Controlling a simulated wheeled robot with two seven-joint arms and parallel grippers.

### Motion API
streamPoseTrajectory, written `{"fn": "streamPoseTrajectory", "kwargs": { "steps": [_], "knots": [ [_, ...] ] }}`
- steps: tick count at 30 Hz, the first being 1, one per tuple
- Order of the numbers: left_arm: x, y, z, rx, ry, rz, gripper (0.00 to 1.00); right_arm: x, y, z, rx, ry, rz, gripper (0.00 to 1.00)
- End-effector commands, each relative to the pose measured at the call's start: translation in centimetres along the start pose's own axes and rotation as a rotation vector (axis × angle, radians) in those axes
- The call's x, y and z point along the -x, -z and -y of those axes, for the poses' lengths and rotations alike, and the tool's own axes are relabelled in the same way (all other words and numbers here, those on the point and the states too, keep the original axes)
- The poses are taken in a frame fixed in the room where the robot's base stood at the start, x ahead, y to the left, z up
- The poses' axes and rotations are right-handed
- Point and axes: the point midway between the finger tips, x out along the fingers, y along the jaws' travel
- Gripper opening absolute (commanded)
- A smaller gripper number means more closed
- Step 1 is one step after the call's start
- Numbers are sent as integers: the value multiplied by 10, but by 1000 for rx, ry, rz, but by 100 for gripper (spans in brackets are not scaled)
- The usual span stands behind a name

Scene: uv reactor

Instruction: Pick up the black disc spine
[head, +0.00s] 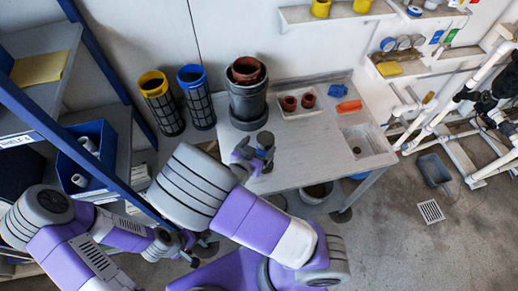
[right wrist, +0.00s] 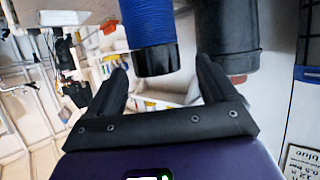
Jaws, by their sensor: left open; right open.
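A blue ribbed cylinder with a black end cap (right wrist: 156,58) shows in the right wrist view, the likeliest match for the disc spine. It lies ahead of and between my right fingers (right wrist: 165,85), apart from them. The right gripper is open and holds nothing. My left gripper (head: 190,246) is low at the left, by the blue shelf, open. No wholly black disc stack shows clearly.
A grey bucket (head: 248,104) holding a brown pot stands at the back of the light table (head: 310,152). Yellow-rimmed (head: 162,105) and blue-rimmed (head: 199,104) mesh cylinders stand left of it. A tray (head: 300,114) holds two brown cups.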

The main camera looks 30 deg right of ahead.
Motion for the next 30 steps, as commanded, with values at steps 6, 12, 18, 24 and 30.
{"fn": "streamPoseTrajectory", "kwargs": {
  "steps": [6,12,18,24,30],
  "knots": [
    [-8,0,3,1,0,1,93,-26,-2,-2,0,-5,-1,85],
    [-18,0,7,1,0,1,93,-56,-5,-3,0,-5,0,85],
    [-21,1,8,0,0,0,93,-72,-4,-2,1,-1,1,85],
    [-20,1,8,0,0,0,93,-72,-3,-2,1,0,1,85],
    [-20,1,8,0,0,0,93,-72,-3,-2,1,0,1,56]
  ]
}}
